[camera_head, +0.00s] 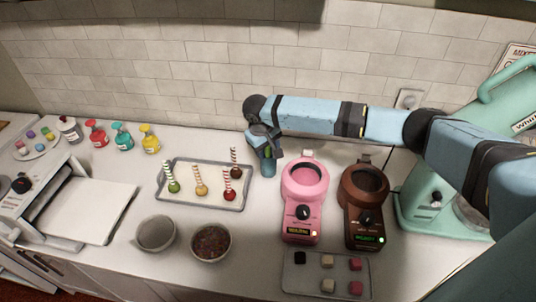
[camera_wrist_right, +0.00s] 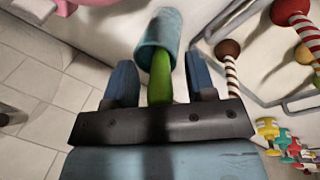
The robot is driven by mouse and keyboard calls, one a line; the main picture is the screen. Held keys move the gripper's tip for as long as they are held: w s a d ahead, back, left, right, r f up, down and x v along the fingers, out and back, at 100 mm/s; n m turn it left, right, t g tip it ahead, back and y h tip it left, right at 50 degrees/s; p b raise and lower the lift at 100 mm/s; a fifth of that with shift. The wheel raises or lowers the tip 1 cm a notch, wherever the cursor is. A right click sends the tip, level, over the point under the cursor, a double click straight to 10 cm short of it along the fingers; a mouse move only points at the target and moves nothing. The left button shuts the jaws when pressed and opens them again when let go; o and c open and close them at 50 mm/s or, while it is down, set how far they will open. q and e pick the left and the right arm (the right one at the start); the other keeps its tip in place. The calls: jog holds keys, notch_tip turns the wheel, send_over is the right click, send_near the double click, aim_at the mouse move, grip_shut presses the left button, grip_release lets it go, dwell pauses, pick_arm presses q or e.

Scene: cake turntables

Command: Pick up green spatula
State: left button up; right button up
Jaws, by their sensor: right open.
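The green spatula (camera_wrist_right: 160,78) shows in the right wrist view as a green shaft standing out of a blue-teal cup (camera_wrist_right: 160,40). Its lower part is hidden in the cup. My right gripper (camera_wrist_right: 160,66) is open, with one blue finger on each side of the green shaft and visible gaps between. In the head view my right gripper (camera_head: 264,148) is over the teal cup (camera_head: 268,168), pointing down, and hides the spatula. My left gripper is not in view.
A tray (camera_head: 204,205) with several cake pops stands left of the cup. A pink melting pot (camera_head: 302,195) and a brown one (camera_head: 364,200) stand to the right. Two bowls (camera_head: 155,233) (camera_head: 211,242) are in front. The tiled wall (camera_head: 180,70) is close behind.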

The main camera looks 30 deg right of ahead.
grip_shut()
dwell(0.3)
